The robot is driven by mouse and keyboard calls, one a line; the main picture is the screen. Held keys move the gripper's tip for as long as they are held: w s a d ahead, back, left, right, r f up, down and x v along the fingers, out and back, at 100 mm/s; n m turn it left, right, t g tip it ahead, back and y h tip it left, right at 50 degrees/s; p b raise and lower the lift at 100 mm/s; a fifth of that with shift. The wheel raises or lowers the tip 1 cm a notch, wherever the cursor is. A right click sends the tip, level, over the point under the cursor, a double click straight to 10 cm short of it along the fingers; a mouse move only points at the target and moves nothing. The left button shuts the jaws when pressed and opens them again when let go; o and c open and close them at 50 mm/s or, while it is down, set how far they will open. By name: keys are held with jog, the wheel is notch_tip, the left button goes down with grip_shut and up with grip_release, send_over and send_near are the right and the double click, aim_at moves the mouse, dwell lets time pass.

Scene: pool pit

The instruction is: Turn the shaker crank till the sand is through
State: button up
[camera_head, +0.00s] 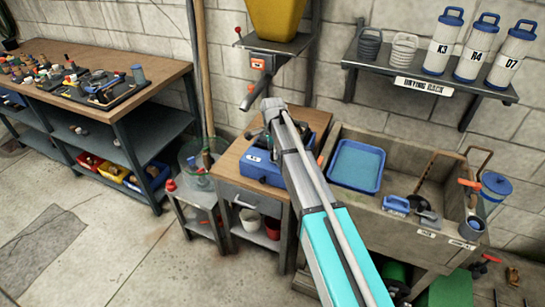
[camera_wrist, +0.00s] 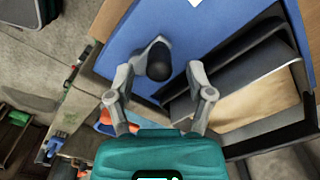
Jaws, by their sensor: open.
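The shaker is a blue box (camera_head: 258,168) on a wood-topped cabinet; my arm hides much of it in the head view. In the wrist view its blue top (camera_wrist: 185,30) fills the upper middle. An open bay with dark edges and a tan, sand-like surface (camera_wrist: 260,98) lies to the right. A black rounded knob (camera_wrist: 158,62), apparently the crank handle, shows between my fingers, with a grey piece beside it. My gripper (camera_wrist: 162,72) is open around the knob; I cannot tell whether either finger touches it.
A stone sink (camera_head: 400,215) with a blue tray (camera_head: 357,166) stands to the right. A drying rack shelf (camera_head: 430,82) with labelled canisters hangs above. A yellow hopper (camera_head: 275,18) is on the wall. A workbench (camera_head: 110,95) stands left. The floor (camera_head: 90,235) at front left is clear.

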jog(key=shift+f+b, duration=0.3)
jog(key=shift+f, duration=0.2)
